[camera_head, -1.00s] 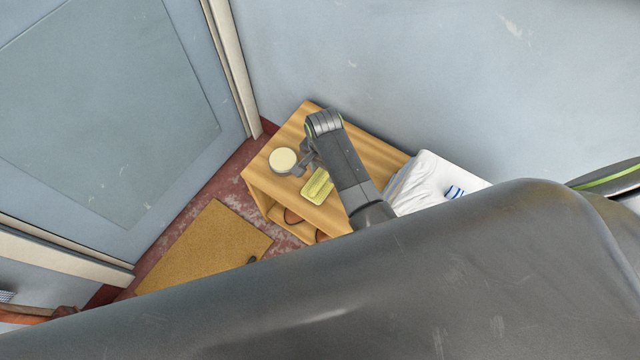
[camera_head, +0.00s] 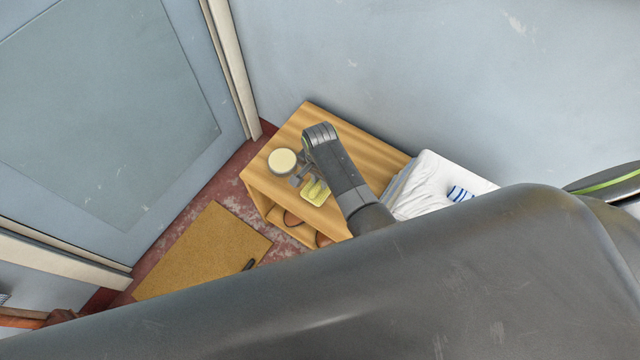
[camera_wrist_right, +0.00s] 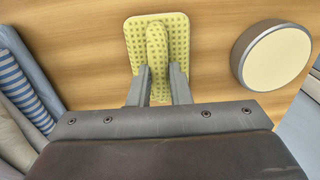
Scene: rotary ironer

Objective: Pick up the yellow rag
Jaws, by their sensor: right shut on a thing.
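The yellow rag (camera_wrist_right: 177,25) lies on the wooden cabinet top, patterned with small dark squares. In the right wrist view a raised fold of it stands between the fingers of my right gripper (camera_wrist_right: 160,82), which is shut on that fold. The flat part of the rag still rests on the wood. In the head view the rag (camera_head: 316,195) shows partly, beside my right gripper (camera_head: 304,181). My left gripper is not in view.
A round tin with a cream lid (camera_head: 282,161) stands close beside the rag on the wooden cabinet (camera_head: 370,155). Folded white and striped cloths (camera_head: 428,188) lie on the right. A brown mat (camera_head: 205,250) lies on the floor.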

